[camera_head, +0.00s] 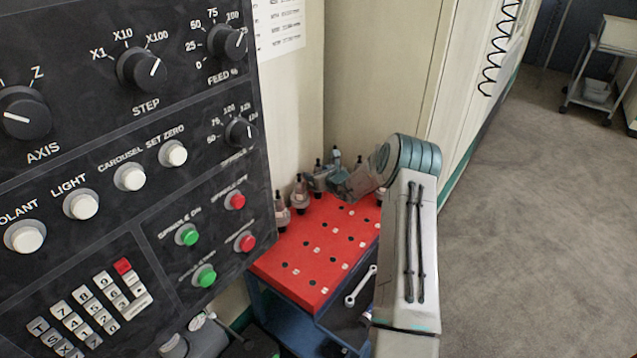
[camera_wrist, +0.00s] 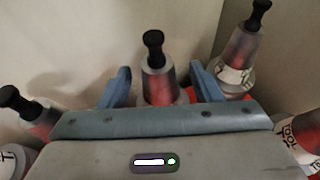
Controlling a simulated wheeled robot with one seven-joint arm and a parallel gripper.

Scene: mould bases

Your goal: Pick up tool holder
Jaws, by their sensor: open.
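A grey metal tool holder with a black knob on top (camera_wrist: 156,80) stands upright in the middle of the wrist view. The two blue fingers of my gripper (camera_wrist: 161,84) are spread, one on each side of it, with visible gaps. Its lower part is hidden behind my gripper body. In the head view my gripper (camera_head: 325,178) is low over the back of the red rack top (camera_head: 310,250), among the tool holders. Two tool holders stand to its left, one nearer (camera_head: 281,213) and one farther (camera_head: 299,194).
Neighbouring tool holders stand close in the wrist view, at left (camera_wrist: 28,115), upper right (camera_wrist: 240,60) and lower right (camera_wrist: 298,140). Cream machine walls rise behind. A black control panel (camera_head: 130,150) fills the left. The rack's front holes are empty; a wrench (camera_head: 360,285) lies below.

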